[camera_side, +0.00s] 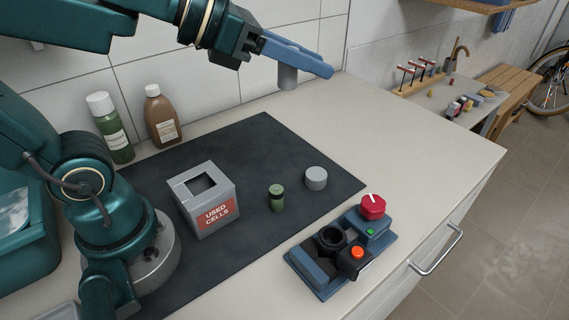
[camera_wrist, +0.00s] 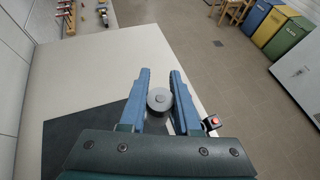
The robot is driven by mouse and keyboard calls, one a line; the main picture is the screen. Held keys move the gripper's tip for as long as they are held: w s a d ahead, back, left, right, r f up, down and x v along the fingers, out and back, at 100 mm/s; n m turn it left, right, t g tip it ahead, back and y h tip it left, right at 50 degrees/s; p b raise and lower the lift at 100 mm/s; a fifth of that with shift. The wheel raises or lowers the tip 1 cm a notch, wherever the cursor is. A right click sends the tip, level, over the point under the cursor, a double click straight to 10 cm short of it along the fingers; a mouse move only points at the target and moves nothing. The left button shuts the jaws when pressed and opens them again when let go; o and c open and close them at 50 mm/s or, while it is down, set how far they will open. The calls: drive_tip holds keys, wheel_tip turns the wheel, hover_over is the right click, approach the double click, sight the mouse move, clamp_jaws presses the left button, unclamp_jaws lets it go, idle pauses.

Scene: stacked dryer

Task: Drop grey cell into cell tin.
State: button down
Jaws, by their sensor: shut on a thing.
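My gripper (camera_side: 318,70) is shut on the grey cell (camera_side: 287,78), which hangs upright below the blue fingers, high above the back of the counter. In the wrist view the round top of the grey cell (camera_wrist: 159,99) shows between the two fingers (camera_wrist: 160,84). The cell tin (camera_side: 207,200) is a grey box with a square opening in its top and a red "USED CELLS" label. It stands on the dark mat, below and to the left of my gripper in the side view. The tin is not visible in the wrist view.
A green cell (camera_side: 276,197) and a grey ribbed cap (camera_side: 316,178) stand on the dark mat (camera_side: 265,135). A blue device (camera_side: 340,254) with a red knob sits at the front right. Green (camera_side: 112,130) and brown (camera_side: 162,117) bottles stand by the wall.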

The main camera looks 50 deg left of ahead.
drive_tip(key=s+d+f+m+g+h, duration=0.6)
drive_tip(key=s+f+m+g+h, duration=0.15)
drive_tip(key=m+g, duration=0.65)
drive_tip(key=m+g+y, duration=0.5)
drive_tip(key=m+y, duration=1.8)
drive_tip(key=m, duration=0.6)
hover_over(179, 192)
wheel_tip(179, 192, down, 6)
drive_tip(key=w+a+r+m+t+y, duration=0.2)
drive_tip(key=w+a+r+m+t, duration=0.4)
drive_tip(key=m+t, duration=0.55)
wheel_tip(179, 192, down, 9)
drive_tip(key=w, duration=0.1)
drive_tip(key=shift+w+d+r+n, duration=0.2)
drive_tip(key=shift+d+n, duration=0.1)
drive_tip(key=shift+n, duration=0.15)
drive_tip(key=shift+h, duration=0.25)
